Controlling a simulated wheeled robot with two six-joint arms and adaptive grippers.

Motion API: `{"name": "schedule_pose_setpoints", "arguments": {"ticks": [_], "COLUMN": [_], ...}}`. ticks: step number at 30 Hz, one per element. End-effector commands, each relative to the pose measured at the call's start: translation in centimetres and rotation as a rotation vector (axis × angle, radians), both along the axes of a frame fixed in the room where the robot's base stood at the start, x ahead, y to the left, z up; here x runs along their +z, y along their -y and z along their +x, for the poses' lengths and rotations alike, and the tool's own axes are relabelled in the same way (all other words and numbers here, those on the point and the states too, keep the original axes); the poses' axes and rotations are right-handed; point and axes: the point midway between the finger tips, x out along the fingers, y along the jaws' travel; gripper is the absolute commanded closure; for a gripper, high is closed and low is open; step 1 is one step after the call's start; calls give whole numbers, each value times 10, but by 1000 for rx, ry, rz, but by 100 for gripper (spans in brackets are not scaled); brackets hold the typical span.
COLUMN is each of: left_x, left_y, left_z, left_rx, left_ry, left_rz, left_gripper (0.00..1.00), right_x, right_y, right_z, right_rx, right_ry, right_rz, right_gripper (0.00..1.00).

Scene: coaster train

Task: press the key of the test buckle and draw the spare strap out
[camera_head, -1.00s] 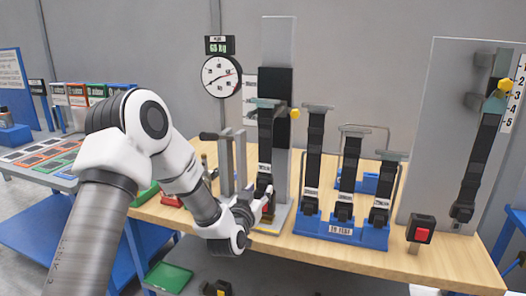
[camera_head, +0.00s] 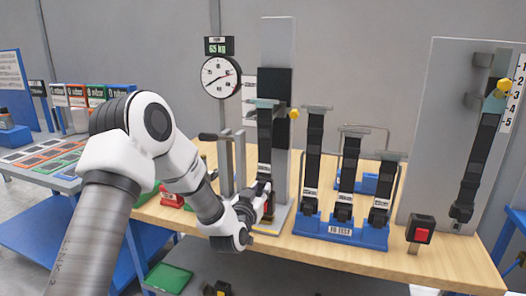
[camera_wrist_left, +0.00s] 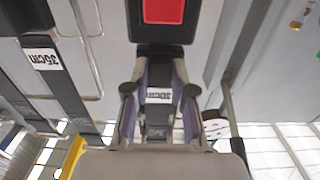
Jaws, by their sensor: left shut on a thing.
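The test buckle is a black block with a red key (camera_wrist_left: 163,10); it shows at the top of the left wrist view. The spare strap (camera_wrist_left: 158,76) is dark with a white label and runs from the buckle between my fingers. In the head view the strap (camera_head: 264,150) hangs along the tall grey test stand (camera_head: 280,190). My left gripper (camera_head: 264,192) is at the strap's lower end, and in the wrist view (camera_wrist_left: 160,100) its two fingers are shut on the strap just beside the buckle. The buckle is mostly hidden behind the gripper in the head view. My right gripper is out of view.
A blue rack (camera_head: 340,232) with several hanging straps stands to the right on the wooden table (camera_head: 300,255). A red-buttoned box (camera_head: 420,230) and a grey panel (camera_head: 440,130) with a strap are farther right. A dial gauge (camera_head: 221,77) stands behind. A green tray (camera_head: 168,278) lies below.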

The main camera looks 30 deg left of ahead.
Motion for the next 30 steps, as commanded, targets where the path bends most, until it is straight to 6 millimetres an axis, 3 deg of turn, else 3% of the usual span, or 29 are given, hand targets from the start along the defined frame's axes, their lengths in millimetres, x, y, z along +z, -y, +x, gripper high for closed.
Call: {"name": "schedule_pose_setpoints", "arguments": {"ticks": [24,30], "left_x": [49,52], "left_y": [0,0], "left_z": [0,0], "left_rx": [1,0], "left_ry": [1,0], "left_rz": [0,0], "left_gripper": [100,100], "right_x": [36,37], "right_y": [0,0], "right_z": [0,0], "right_rx": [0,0], "right_ry": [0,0], "right_rz": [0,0], "right_gripper": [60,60]}}
